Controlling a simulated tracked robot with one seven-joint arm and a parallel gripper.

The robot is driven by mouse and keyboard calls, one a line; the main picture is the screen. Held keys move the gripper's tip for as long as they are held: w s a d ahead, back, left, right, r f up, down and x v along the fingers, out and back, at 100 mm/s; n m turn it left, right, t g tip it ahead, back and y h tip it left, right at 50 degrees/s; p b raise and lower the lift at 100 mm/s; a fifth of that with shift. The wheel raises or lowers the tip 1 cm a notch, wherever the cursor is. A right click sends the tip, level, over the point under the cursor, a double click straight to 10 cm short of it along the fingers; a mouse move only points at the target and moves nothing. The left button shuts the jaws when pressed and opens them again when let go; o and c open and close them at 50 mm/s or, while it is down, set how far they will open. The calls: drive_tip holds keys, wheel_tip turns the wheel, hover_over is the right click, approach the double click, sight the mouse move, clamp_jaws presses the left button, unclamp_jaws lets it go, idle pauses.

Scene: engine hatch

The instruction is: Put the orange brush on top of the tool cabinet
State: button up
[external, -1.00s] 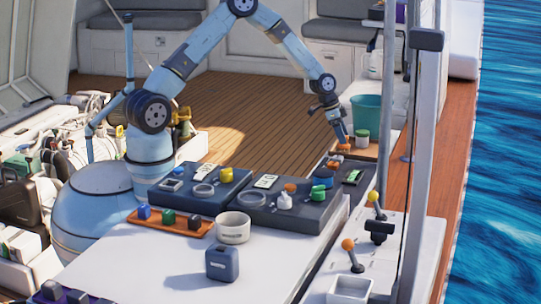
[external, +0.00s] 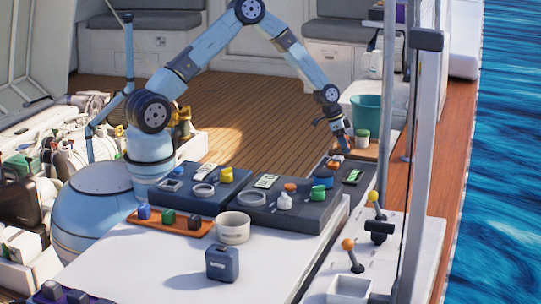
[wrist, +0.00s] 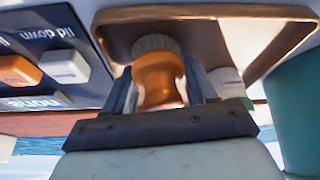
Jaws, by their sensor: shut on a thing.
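The orange brush (wrist: 158,82), with a grey bristle end, is between the two fingers of my gripper (wrist: 160,100) in the wrist view. The fingers are shut on its orange body. In the external view my gripper (external: 347,148) points down at the right end of the dark panels, beside the white jar with a green lid. The brush is not clearly visible there. I cannot tell which thing is the tool cabinet.
A teal bucket (external: 366,112) and the white jar (external: 362,140) stand close right of my gripper. A brown wooden tray (wrist: 225,40) and a dark button panel (wrist: 40,65) show in the wrist view. The white counter (external: 150,250) has free room.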

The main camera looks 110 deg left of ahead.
drive_tip(key=shift+c, duration=0.5)
drive_tip(key=shift+r, duration=0.6)
drive_tip(key=s+d+r, duration=0.7)
drive_tip(key=s+r, duration=0.4)
drive_tip(key=shift+s+d+r, duration=0.35)
drive_tip(key=shift+d+r, duration=0.05)
